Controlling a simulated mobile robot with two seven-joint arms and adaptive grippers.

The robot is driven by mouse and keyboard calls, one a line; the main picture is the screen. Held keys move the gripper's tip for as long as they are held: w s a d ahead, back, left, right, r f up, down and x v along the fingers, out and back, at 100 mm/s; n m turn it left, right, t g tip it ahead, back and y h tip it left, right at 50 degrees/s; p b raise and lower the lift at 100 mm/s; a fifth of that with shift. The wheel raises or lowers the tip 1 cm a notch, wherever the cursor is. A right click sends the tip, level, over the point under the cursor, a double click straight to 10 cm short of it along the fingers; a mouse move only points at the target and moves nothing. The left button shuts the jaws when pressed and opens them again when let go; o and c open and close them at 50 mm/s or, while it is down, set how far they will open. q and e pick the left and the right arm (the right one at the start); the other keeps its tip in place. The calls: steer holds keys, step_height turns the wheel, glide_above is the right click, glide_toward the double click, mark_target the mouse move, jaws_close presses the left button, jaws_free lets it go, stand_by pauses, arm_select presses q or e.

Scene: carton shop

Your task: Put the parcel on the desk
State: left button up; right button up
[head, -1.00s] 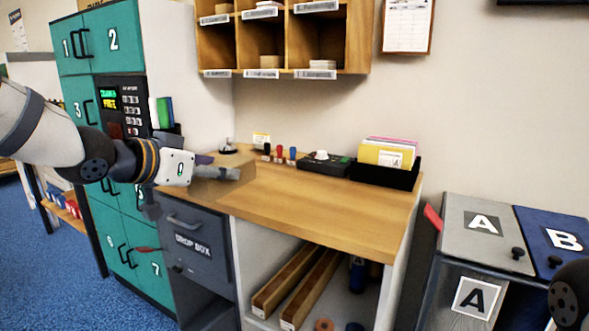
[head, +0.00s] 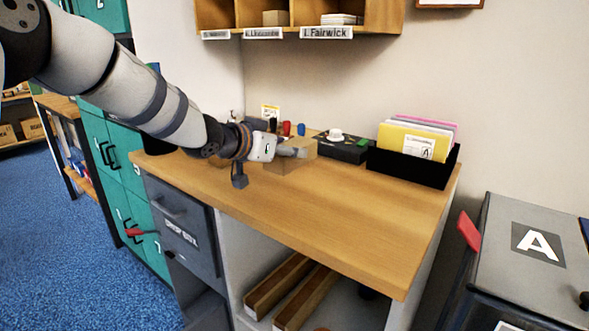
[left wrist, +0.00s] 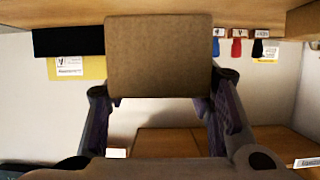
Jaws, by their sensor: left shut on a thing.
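The parcel, a small plain brown box (head: 304,147), is held at the end of my left gripper (head: 290,152) above the back middle of the desk (head: 330,205). In the left wrist view the parcel (left wrist: 159,57) sits between the two fingers of the left gripper (left wrist: 160,95), which is shut on it. I cannot tell whether the parcel's underside touches the desk top. The gripper partly hides the parcel in the head view. My right gripper is not in view.
A black tray of folders (head: 411,165) and a black device (head: 343,147) stand at the back right of the desk. Small coloured stamps (head: 286,128) stand behind the parcel. The desk's front and right are clear. Wooden pigeonholes (head: 300,32) hang above.

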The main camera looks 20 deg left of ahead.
arm_select(q)
steer(key=shift+w+d+f, duration=0.25)
steer(key=shift+w+f, duration=0.7)
steer(key=shift+f, duration=0.05)
steer(key=shift+w+d+f+b, duration=0.1)
steer(key=shift+w+f+b, duration=0.1)
steer(key=shift+f, duration=0.65)
steer(key=shift+w+f+b, duration=0.1)
steer(key=shift+w+f, duration=0.1)
steer(key=shift+f, duration=0.65)
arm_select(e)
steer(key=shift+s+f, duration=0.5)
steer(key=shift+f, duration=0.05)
arm_select(q)
steer(key=shift+f, duration=0.15)
steer(key=o, duration=1.3)
steer(key=shift+f, duration=0.1)
